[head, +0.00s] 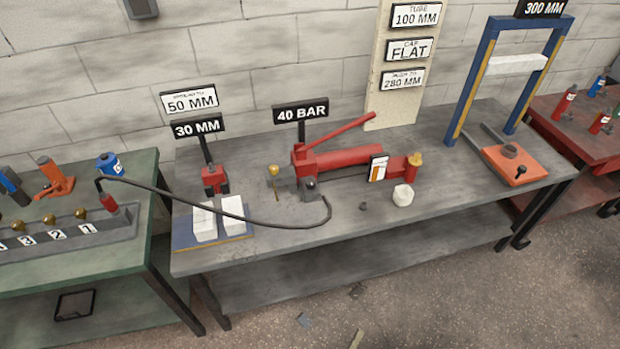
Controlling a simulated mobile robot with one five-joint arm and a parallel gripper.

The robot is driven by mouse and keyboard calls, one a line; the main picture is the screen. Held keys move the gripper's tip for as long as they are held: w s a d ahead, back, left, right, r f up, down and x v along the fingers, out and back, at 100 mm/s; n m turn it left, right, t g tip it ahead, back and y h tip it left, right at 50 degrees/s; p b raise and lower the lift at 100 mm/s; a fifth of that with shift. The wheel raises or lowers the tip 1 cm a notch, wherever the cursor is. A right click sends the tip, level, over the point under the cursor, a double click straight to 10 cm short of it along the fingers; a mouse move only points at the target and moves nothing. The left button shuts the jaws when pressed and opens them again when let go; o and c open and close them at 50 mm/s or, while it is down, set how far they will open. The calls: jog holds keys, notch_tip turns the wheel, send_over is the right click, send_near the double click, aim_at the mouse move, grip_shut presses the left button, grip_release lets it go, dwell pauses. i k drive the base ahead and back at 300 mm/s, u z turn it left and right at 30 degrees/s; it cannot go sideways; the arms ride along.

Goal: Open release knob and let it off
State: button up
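A red hand pump (345,160) lies on the grey bench (330,235), with its red lever (340,131) slanting up to the right. A grey block (309,190) with a dark round fitting is at the pump's left end, and the black hose (275,224) meets the pump there. A brass knob (273,171) on a thin stem stands just left of the block. I cannot tell which of these is the release knob, nor whether it is open. A yellow-topped part (415,161) is at the pump's right end. My gripper is not in view.
The hose runs left to a red coupler (110,204) on the green bench (40,270). White blocks (205,222) stand on a blue plate at the front left. A white lump (403,195) lies before the pump. A blue frame (480,80) stands right. The front middle is mostly clear.

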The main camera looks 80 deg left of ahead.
aim_at(310, 183)
jog(key=u, duration=4.35)
jog(key=i, duration=0.1)
jog(key=z, duration=2.05)
jog(key=k, duration=0.15)
jog(key=u, duration=2.2)
jog(key=i, duration=0.1)
jog(key=z, duration=0.4)
jog(key=i, duration=0.9)
jog(key=u, duration=0.15)
jog(key=k, duration=0.8)
jog(key=z, duration=0.2)
jog(key=i, duration=0.8)
jog(key=u, duration=0.1)
